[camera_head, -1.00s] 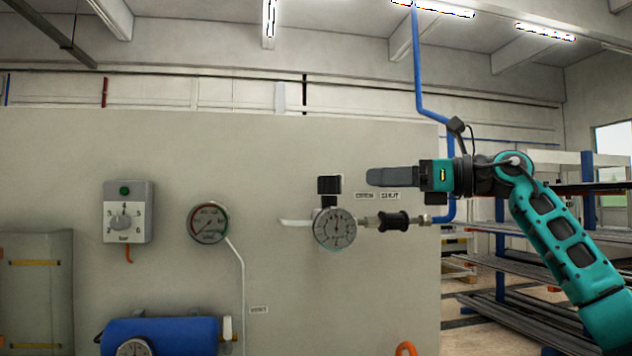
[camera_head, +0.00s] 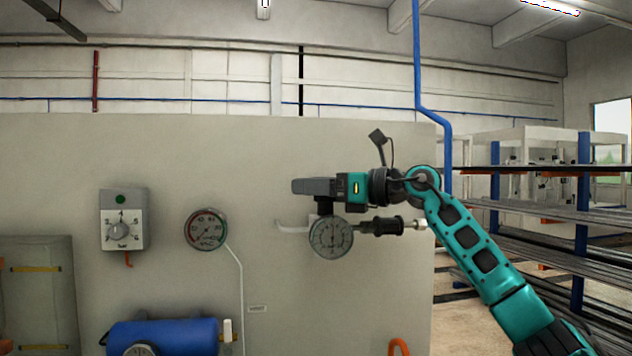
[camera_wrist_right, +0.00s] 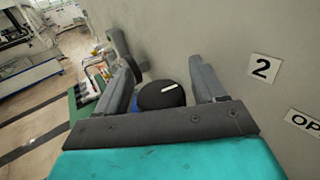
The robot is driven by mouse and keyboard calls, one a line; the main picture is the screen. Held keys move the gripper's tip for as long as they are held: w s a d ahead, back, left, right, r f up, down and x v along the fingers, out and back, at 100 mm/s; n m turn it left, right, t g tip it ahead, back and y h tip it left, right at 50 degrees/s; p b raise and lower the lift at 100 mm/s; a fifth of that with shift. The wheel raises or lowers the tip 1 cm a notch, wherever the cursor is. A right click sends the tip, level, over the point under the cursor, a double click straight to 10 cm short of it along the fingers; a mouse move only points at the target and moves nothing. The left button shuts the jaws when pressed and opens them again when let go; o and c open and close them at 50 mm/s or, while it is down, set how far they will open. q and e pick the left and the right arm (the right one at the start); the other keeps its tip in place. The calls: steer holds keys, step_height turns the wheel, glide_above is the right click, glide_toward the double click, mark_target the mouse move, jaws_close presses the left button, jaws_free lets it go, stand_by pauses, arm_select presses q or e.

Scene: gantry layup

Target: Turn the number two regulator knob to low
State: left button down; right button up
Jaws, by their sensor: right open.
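The number two regulator knob is a round black cap with a white pointer mark, seen in the right wrist view (camera_wrist_right: 160,95). It sits between the two spread fingers of my right gripper (camera_wrist_right: 165,85), with gaps visible beside it. In the head view the right gripper (camera_head: 298,187) reaches in from the right across the regulator and hides most of the knob; a black part (camera_head: 323,206) shows below it. A round pressure gauge (camera_head: 331,237) is under that. A "2" label (camera_wrist_right: 263,68) is on the panel beside the knob. My left gripper is not in view.
The grey panel (camera_head: 270,150) stands close behind. Another gauge (camera_head: 206,230), a dial box (camera_head: 123,220) and a blue tank (camera_head: 165,335) are to the left. A black fitting (camera_head: 383,226) extends right of the regulator gauge. A label starting "OP" (camera_wrist_right: 304,121) is partly cut off.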

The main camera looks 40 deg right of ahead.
steer(key=shift+c, duration=1)
steer(key=c, duration=0.8)
steer(key=shift+y, duration=0.3)
